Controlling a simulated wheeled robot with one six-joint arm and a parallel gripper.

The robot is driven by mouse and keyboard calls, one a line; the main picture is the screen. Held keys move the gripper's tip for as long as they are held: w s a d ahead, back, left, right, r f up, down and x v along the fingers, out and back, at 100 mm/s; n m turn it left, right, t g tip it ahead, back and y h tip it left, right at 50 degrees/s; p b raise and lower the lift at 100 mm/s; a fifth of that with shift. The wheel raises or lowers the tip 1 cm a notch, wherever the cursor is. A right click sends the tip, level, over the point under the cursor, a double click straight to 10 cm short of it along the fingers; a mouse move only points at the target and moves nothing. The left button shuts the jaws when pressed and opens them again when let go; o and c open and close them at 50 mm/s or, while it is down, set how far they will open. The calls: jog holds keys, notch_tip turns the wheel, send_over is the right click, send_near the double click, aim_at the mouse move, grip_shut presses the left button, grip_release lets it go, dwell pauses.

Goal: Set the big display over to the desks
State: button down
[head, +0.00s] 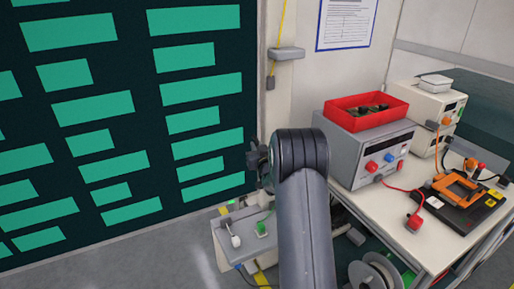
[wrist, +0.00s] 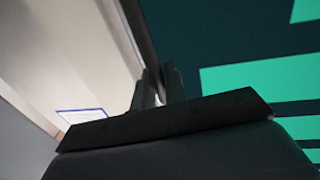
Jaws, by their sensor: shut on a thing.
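The big display (head: 120,150) is a tall dark panel with rows of green bars. It fills the left of the head view and runs past its top and left edges. It also fills the right of the wrist view (wrist: 240,40). My gripper (head: 256,157) is at the right-hand edge of the display, partly hidden behind my arm. In the wrist view its two fingers (wrist: 158,88) stand on either side of that edge and are shut on it. The desk (head: 436,258) stands at the right in the head view.
The desk carries a grey instrument (head: 365,155) with a red bin (head: 345,110) on top, more instruments, leads and an orange frame (head: 458,188). A grey box (head: 235,245) and a cable reel (head: 370,275) are low near my arm. Grey floor (head: 130,265) shows below the display.

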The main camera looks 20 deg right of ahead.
jog(key=s+a+m+h+b, duration=0.1)
jog(key=s+a+b, duration=0.1)
jog(key=s, duration=0.5)
jog(key=s+a+m+g+h+b, duration=0.1)
jog(key=s+a+h+b, duration=0.1)
jog(key=s+b, duration=0.3)
jog(key=shift+s+h, duration=0.3)
jog(key=shift+s, duration=0.9)
jog(key=shift+s+f, duration=0.1)
jog(key=shift+f, duration=0.05)
jog(key=c, duration=1.8)
grip_release()
jog(key=shift+c, duration=0.2)
jog(key=shift+s+a, duration=0.1)
jog(key=shift+s, duration=0.1)
jog(key=shift+b+v, duration=0.75)
jog(key=shift+v, duration=4.65)
jog(key=shift+w, duration=0.15)
